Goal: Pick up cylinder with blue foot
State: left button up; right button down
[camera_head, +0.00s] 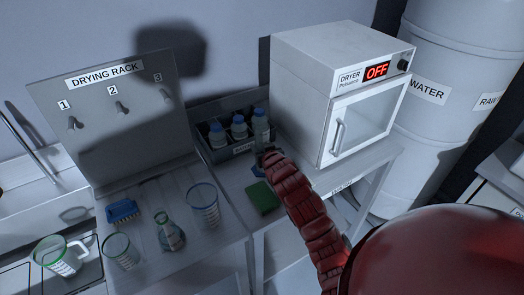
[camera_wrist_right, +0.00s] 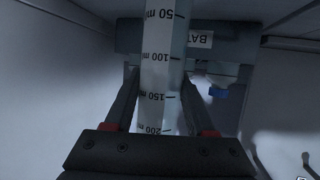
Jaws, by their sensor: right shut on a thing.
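In the right wrist view the clear graduated cylinder (camera_wrist_right: 162,70), with marks from 50 to 200 ml, runs between the two fingers. My right gripper (camera_wrist_right: 165,118) is shut on the cylinder. I cannot tell whether the foot touches the table. The red right arm hides part of the area in front. My left gripper is not in view.
The labelled crate (camera_head: 232,153) with blue-capped bottles is just behind. The dryer (camera_head: 305,88), showing OFF, is close on the right.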

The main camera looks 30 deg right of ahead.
jog(key=r, duration=0.1)
jog(key=r+b, duration=0.2)
jog(key=shift+s+a+r, duration=0.15)
jog(key=shift+s+r, duration=0.1)
jog(key=shift+s, duration=0.05)
jog(key=p, duration=0.6)
send_near(264, 142)
notch_tip(264, 142, down, 3)
jog(key=w+a, duration=0.2)
jog(key=s+p, duration=0.1)
jog(key=p, duration=0.1)
jog(key=s+a+p, duration=0.1)
jog(key=s, duration=0.1)
jog(key=s+a+p, duration=0.1)
jog(key=p, duration=0.1)
jog(key=shift+s+a+p, duration=0.2)
jog(key=shift+s+p, duration=0.1)
jog(key=shift+s, duration=0.05)
